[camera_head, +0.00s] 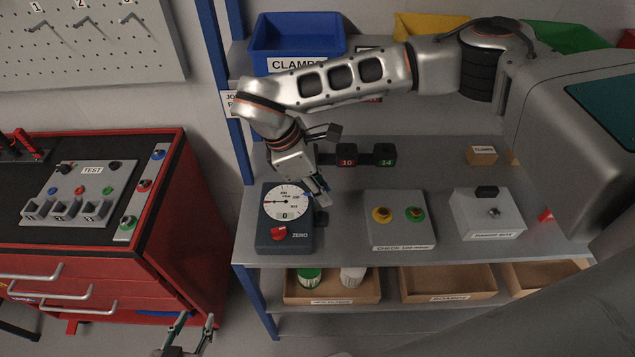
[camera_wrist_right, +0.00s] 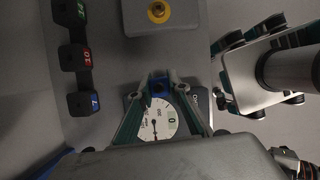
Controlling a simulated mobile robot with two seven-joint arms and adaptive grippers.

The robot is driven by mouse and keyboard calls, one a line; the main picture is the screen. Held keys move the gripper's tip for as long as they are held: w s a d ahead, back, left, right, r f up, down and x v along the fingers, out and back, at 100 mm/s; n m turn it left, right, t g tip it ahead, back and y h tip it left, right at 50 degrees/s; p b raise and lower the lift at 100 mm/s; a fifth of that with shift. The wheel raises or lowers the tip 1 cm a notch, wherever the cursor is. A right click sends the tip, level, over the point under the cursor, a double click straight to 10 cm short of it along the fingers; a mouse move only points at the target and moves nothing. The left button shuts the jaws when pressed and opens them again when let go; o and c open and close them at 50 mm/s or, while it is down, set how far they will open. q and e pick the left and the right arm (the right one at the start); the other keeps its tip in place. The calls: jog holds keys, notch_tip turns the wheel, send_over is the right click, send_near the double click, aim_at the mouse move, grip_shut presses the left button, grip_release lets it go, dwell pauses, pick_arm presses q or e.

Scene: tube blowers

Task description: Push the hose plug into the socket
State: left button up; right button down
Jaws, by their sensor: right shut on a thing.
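My right gripper (camera_head: 322,196) reaches down over the right edge of the dark gauge box (camera_head: 268,243) on the shelf. In the right wrist view its fingers (camera_wrist_right: 159,84) close on a small dark piece with blue on it, which looks like the hose plug (camera_wrist_right: 158,90). The gauge dial (camera_wrist_right: 165,118) shows right behind it. I cannot tell whether plug and socket touch. My left gripper (camera_head: 196,320) is open and empty at the bottom edge, low before the shelf.
A block rack (camera_head: 347,156) marked 10 and 14 stands behind; the right wrist view also shows its blue-marked 7 block (camera_wrist_right: 82,104). A button panel (camera_head: 400,235) and a grey box (camera_head: 487,218) stand to the right. A red cabinet (camera_head: 170,200) is left, beyond a blue post (camera_head: 240,150).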

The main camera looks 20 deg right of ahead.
jog(key=shift+w+a+f+m, duration=0.1)
jog(key=shift+a+m, duration=0.05)
jog(key=shift+m, duration=0.45)
jog(key=shift+f+b, duration=0.3)
jog(key=shift+f, duration=0.3)
jog(key=shift+f+b, duration=0.8)
jog(key=shift+f, duration=0.8)
jog(key=shift+g, duration=0.3)
jog(key=shift+f+b, duration=0.55)
jog(key=shift+f, duration=0.05)
dwell(0.4)
